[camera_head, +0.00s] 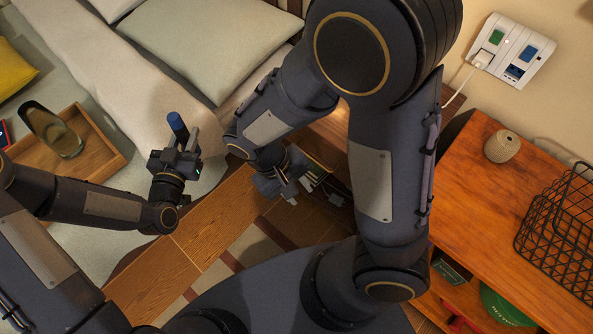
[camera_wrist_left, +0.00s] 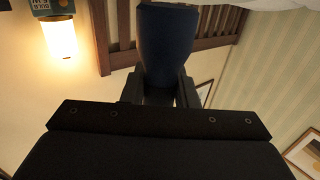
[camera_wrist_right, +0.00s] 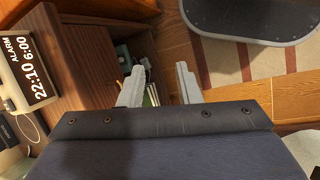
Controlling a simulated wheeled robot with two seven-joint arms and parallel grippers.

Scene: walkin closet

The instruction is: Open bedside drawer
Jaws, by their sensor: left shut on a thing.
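The wooden bedside cabinet (camera_wrist_right: 85,60) stands in front of my right gripper in the right wrist view, with books and other small items (camera_wrist_right: 150,93) in an open space in it. I cannot tell how far any drawer is pulled out. In the head view my right arm hides most of the cabinet (camera_head: 332,124). My right gripper (camera_wrist_right: 160,85) is open, fingers apart and empty, close to that open space; it also shows in the head view (camera_head: 292,190). My left gripper (camera_head: 184,138) is shut on a dark blue object (camera_head: 177,123) above the bed, also seen in the left wrist view (camera_wrist_left: 165,45).
An alarm clock (camera_wrist_right: 25,75) is on the cabinet. The bed, with pillows (camera_head: 210,40) and a wooden tray (camera_head: 105,150) carrying a glass vessel (camera_head: 52,130), lies left. A desk (camera_head: 462,180) with a wire basket (camera_head: 560,235) and a twine ball (camera_head: 502,146) stands right.

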